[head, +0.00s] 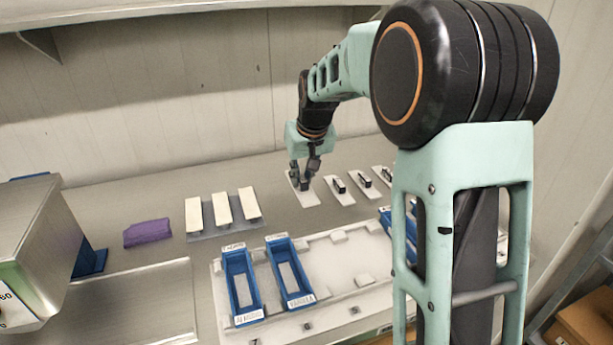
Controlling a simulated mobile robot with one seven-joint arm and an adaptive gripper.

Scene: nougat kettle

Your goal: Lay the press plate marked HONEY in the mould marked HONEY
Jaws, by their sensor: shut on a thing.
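My gripper (304,179) is at the back of the bench, low over the leftmost white press plate (309,199), and shut on its handle. The plate seems to lie on or just above the bench; I cannot tell which. Its marking is not readable. More white press plates with dark handles, (341,196) among them, lie in a row to its right. Two blue moulds stand in the white tray: a left one (231,266) and a right one (277,256). Their front labels seem to read ALMOND and VANILLA. Other blue moulds (385,217) are partly hidden behind my arm. I see no readable HONEY label.
The white tray (340,262) has bare room between the visible moulds and my arm. Several cream bars (222,209) lie on a grey base, with a purple cloth (147,233) to their left. A metal machine (38,245) stands at the left edge.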

